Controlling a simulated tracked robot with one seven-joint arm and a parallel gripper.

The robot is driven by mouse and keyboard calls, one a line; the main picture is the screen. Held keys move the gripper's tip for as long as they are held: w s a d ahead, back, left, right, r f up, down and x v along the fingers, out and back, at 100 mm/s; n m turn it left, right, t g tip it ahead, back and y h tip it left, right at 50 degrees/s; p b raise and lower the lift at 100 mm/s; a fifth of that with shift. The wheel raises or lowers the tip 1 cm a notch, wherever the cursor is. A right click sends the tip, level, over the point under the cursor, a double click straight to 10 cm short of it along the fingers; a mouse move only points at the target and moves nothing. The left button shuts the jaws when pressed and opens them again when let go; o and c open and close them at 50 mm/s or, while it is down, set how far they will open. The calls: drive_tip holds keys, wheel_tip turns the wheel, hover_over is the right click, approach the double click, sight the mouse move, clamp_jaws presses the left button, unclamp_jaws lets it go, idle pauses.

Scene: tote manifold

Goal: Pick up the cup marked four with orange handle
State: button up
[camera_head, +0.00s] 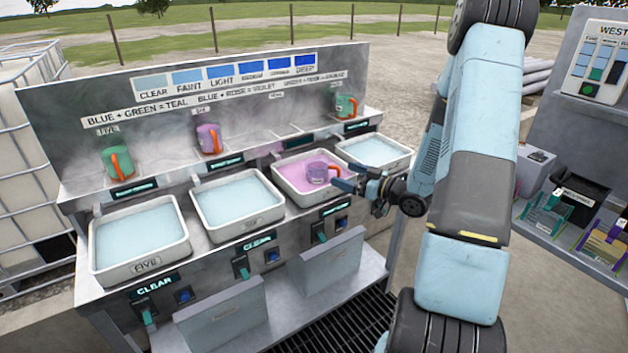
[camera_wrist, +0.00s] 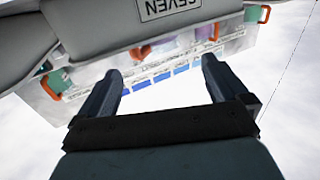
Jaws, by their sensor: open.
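Several cups have orange handles, and I cannot read a number on any of them. A purple cup (camera_head: 317,173) sits in the tote of pink liquid (camera_head: 281,187), its handle toward my gripper. A green cup (camera_head: 117,163), a purple cup (camera_head: 209,139) and another green cup (camera_head: 346,107) stand on the back shelf. My gripper (camera_head: 344,178) is open and empty, just right of the cup in the pink tote and apart from it. In the wrist view, my open fingers (camera_wrist: 161,68) have only background between them; orange handles (camera_wrist: 214,30) show near the top.
Pale blue totes (camera_head: 236,204) stand left of the pink one, with one more (camera_head: 375,151) at right. A tote wall marked SEVEN (camera_wrist: 120,27) is close in the wrist view. The back panel (camera_head: 100,93) rises behind the shelf. A second station (camera_head: 590,150) stands right.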

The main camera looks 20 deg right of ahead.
sight(327, 167)
drive_tip(key=shift+x, duration=4.3)
drive_tip(key=c, duration=1.2)
drive_tip(key=shift+r, duration=0.15)
